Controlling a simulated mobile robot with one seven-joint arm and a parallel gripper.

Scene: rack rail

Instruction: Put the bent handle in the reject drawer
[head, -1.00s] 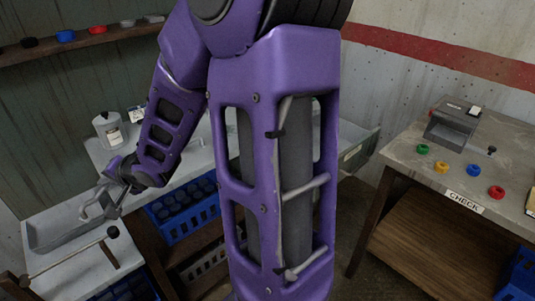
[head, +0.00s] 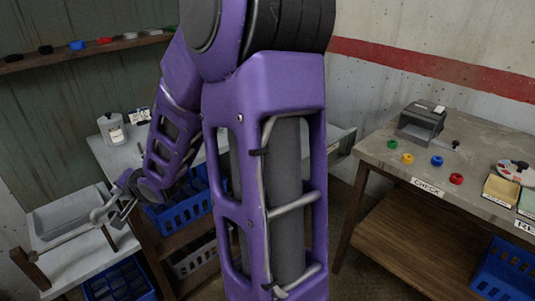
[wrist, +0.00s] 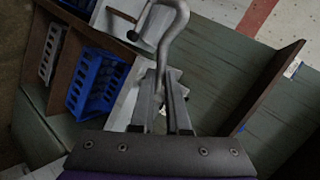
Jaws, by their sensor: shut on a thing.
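The bent handle (wrist: 172,32) is a grey metal rod with a hooked end. It stands out from between the fingers of my gripper (wrist: 163,100) in the wrist view. My gripper (head: 128,203) is shut on it and shows at left in the head view, in front of the grey tray and close to the rail. The handle (head: 103,213) shows there as a small light grey curve, partly mixed with the rail behind.
A grey tray (head: 45,222) sits on the left bench. A rail with a wooden post (head: 30,268) is in front of it. Blue crates (head: 188,218) stand below the bench. The check table (head: 390,178) at right carries coloured rings and a grey device (head: 421,122).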

